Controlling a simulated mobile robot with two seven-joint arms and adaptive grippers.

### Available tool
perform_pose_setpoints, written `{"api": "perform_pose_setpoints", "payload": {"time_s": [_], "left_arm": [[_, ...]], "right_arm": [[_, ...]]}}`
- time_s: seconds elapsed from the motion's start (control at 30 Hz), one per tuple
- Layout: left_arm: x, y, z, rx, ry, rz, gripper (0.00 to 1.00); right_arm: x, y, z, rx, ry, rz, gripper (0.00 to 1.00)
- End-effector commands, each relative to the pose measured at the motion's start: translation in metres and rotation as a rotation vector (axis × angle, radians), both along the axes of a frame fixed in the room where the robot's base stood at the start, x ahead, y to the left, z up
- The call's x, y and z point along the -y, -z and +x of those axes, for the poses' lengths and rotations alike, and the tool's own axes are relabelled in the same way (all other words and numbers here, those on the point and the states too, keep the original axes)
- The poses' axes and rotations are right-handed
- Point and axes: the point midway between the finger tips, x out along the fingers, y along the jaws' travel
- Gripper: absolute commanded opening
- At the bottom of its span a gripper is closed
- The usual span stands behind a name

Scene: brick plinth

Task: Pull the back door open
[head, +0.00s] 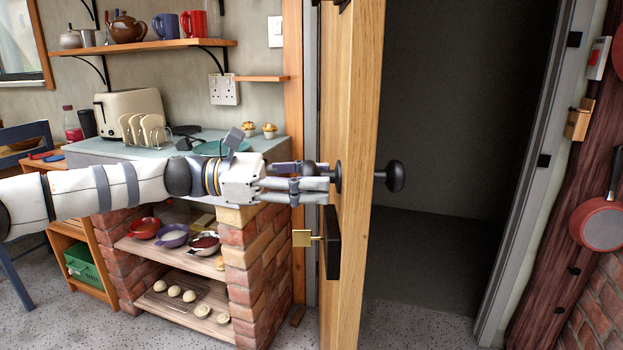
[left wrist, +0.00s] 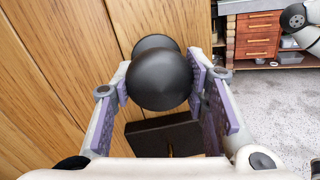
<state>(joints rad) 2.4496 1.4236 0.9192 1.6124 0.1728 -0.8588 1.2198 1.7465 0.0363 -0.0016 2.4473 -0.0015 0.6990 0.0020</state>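The wooden back door (head: 354,150) stands ajar, its edge towards me, with a dark opening to its right. A black round knob (head: 396,176) sticks out on its far side. The near-side black knob (left wrist: 160,78) sits between the pads of my left gripper (head: 325,183), which is closed around it; the pads hide part of it in the head view. A black lock plate (head: 333,243) with a brass key (head: 302,238) is below the knob. In the left wrist view the door planks (left wrist: 50,80) fill the left side. My right gripper is not in view.
A brick plinth (head: 255,260) with bowls and dough on its shelves stands left of the door. A toaster (head: 128,108) is on its top. The grey door frame (head: 525,180) and a hanging red pan (head: 600,222) are at right. Speckled floor (head: 415,328) is clear in the doorway.

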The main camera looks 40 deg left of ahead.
Motion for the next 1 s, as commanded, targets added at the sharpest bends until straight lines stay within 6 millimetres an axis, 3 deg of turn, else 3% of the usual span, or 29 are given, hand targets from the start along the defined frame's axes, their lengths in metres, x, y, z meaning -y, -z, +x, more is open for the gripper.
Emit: {"api": "perform_pose_setpoints", "payload": {"time_s": [0.03, 0.1, 0.13, 0.47, 0.8, 1.0], "left_arm": [[0.001, 0.002, 0.0, -0.003, 0.002, 0.002, 0.45], [0.001, 0.002, 0.0, -0.003, 0.002, 0.002, 0.61], [0.001, 0.002, 0.0, -0.003, 0.001, 0.002, 0.62], [-0.005, 0.0, -0.003, 0.001, -0.002, 0.001, 0.62], [-0.076, 0.0, -0.047, 0.001, -0.004, -0.001, 0.62], [-0.099, 0.001, -0.062, -0.001, 0.001, 0.0, 0.62]], "right_arm": [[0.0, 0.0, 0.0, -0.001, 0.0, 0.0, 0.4], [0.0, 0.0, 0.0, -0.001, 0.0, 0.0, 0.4], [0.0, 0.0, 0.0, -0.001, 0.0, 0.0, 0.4], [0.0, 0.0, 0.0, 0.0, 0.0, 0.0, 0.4], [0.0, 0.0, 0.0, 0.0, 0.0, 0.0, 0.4], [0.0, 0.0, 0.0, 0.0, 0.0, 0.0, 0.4]]}}
